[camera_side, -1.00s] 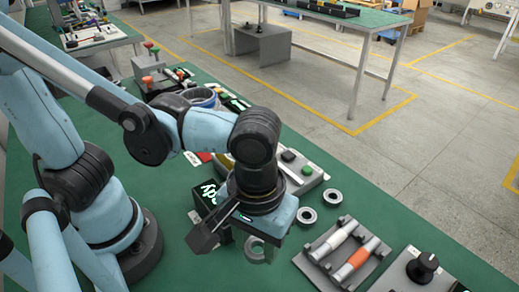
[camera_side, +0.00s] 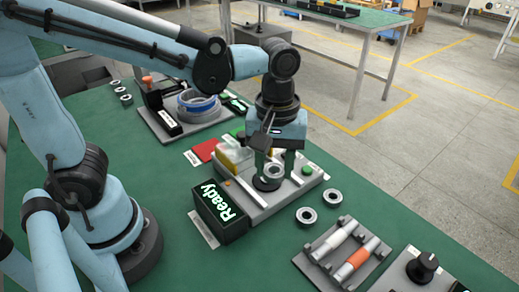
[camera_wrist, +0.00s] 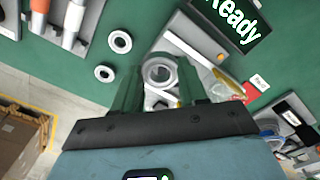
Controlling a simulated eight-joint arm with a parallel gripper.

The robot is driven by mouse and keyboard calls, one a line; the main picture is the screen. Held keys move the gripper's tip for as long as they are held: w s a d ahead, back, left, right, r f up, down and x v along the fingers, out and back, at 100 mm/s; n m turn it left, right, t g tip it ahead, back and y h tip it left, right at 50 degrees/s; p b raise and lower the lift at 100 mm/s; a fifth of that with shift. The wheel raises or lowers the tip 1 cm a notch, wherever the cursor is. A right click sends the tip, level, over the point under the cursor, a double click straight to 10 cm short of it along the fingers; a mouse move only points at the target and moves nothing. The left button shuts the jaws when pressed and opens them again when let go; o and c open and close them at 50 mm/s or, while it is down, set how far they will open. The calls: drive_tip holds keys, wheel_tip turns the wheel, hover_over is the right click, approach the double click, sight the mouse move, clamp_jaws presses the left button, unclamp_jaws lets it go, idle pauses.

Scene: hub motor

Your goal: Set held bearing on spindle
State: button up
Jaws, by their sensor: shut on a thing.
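My gripper (camera_side: 274,168) is shut on a silver ring bearing (camera_side: 274,169), with one finger on each side of it. It holds the bearing above the grey fixture (camera_side: 250,207). A dark round part (camera_side: 266,184) shows on the fixture just below the bearing in the side view. I cannot tell whether it is the spindle's seat, or whether the bearing touches anything. The spindle itself is not clearly visible.
Two loose bearings (camera_side: 306,215) (camera_side: 333,196) lie right of the fixture. A "Ready" display (camera_side: 220,210) stands at its left front. A tool tray (camera_side: 342,252) lies front right. Bare green bench lies in front.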

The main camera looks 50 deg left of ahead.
sight(267, 167)
drive_tip(key=shift+n, duration=0.8)
drive_tip(key=w+a, duration=0.1)
drive_tip(key=a, duration=0.1)
drive_tip(key=w+a, duration=0.2)
drive_tip(key=a, duration=0.1)
drive_tip(key=shift+w+a+f, duration=0.1)
drive_tip(key=shift+a, duration=0.25)
drive_tip(key=shift+f, duration=2.4)
drive_tip(key=shift+f, duration=1)
drive_tip(key=o, duration=1.5)
drive_tip(key=shift+o, duration=0.2)
drive_tip(key=shift+r, duration=3.5)
